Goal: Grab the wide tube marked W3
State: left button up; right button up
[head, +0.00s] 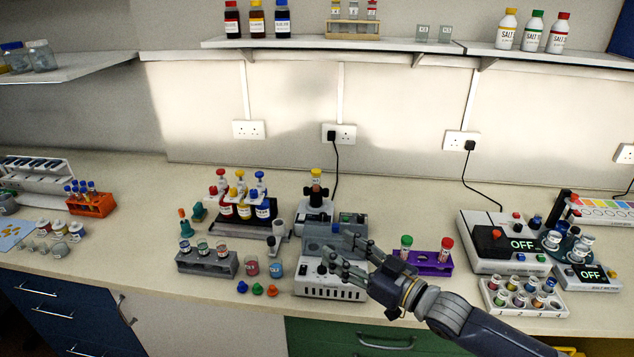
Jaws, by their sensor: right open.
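I cannot read the mark W3 on any tube. A grey rack (208,265) at the front, left of centre, holds wide tubes with pale labels: a left one (185,247), a middle one (203,247) and a right one (221,249). They stand upright. My right gripper (337,251) is open over the white and grey bench device (330,290), to the right of that rack and apart from it. No tube shows between its fingers. My left gripper is out of view.
Loose caps (257,289) and small cups (252,267) lie between rack and device. A bottle stand (245,224) is behind. A purple rack (430,264) stands to the right of the gripper. A white tray (522,309) sits further right.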

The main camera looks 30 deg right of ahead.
aim_at(316, 180)
jog(key=i+l, duration=1)
